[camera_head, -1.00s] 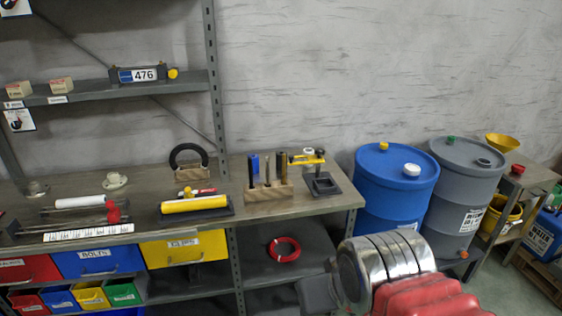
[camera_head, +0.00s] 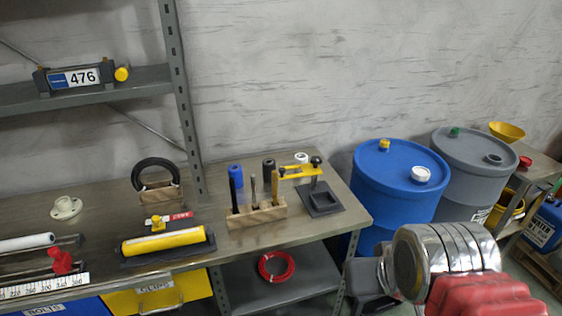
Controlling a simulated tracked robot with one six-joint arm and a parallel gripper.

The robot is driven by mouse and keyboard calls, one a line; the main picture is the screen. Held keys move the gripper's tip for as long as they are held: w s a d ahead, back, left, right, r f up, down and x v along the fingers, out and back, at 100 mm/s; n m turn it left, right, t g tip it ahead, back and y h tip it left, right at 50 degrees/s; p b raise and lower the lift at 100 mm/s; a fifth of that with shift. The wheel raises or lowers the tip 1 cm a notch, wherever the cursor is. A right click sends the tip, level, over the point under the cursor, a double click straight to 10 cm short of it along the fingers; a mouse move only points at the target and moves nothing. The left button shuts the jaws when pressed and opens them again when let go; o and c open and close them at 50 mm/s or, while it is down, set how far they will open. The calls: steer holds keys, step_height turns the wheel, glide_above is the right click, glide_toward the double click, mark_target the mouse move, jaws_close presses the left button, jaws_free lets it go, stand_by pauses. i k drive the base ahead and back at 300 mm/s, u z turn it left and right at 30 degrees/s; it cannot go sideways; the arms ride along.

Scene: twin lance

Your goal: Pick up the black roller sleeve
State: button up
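The black roller sleeve (camera_head: 269,168) is a short dark upright cylinder on the workbench (camera_head: 105,208). It stands near the back, behind a wooden block (camera_head: 257,213) holding several upright tools, which may hide its lower part. A blue sleeve (camera_head: 235,175) stands to its left. A white sleeve (camera_head: 301,158) stands to its right, partly behind a yellow clamp-like tool (camera_head: 300,171). Part of my arm, chrome and red, shows at the lower right, in front of the bench's right end. My gripper's fingers are not visible.
A yellow roller (camera_head: 163,241) lies at the bench's front edge. A coil of black cable (camera_head: 156,176) stands at the back beside the shelf post (camera_head: 180,100). A dark square tray (camera_head: 321,200) sits near the right end. Blue (camera_head: 398,195) and grey (camera_head: 476,172) drums stand beyond it.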

mark_target(269, 164)
steer(key=u, duration=0.1)
steer(key=i, duration=1)
steer(key=u, duration=0.45)
